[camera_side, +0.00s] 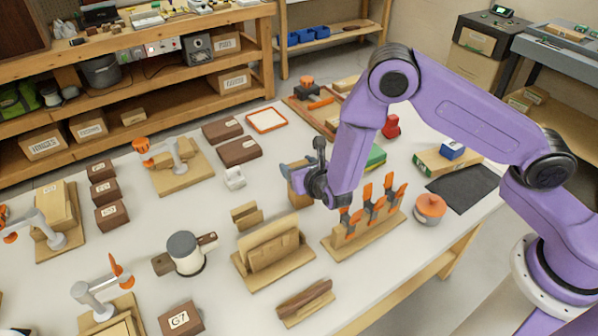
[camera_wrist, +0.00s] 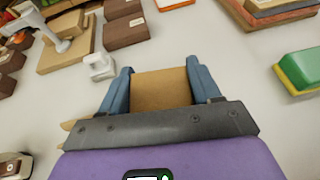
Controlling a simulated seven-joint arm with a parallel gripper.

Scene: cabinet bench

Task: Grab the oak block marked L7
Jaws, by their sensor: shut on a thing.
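My gripper (camera_side: 296,174) is over the middle of the white bench, its blue fingers pointing down. It is shut on a plain tan wooden block (camera_side: 298,198). In the wrist view the block (camera_wrist: 160,88) sits between the two blue fingers, one on each side. No L7 marking shows on the faces in view, so I cannot read which block it is. I cannot tell whether its underside touches the bench.
A small white part (camera_side: 234,178) stands to the left. A wooden rack (camera_side: 272,255) and orange-handled clamps (camera_side: 368,215) stand in front. Dark brown blocks (camera_side: 110,214) and a G7 block (camera_side: 181,320) lie left. A green-topped block (camera_wrist: 300,68) is right in the wrist view.

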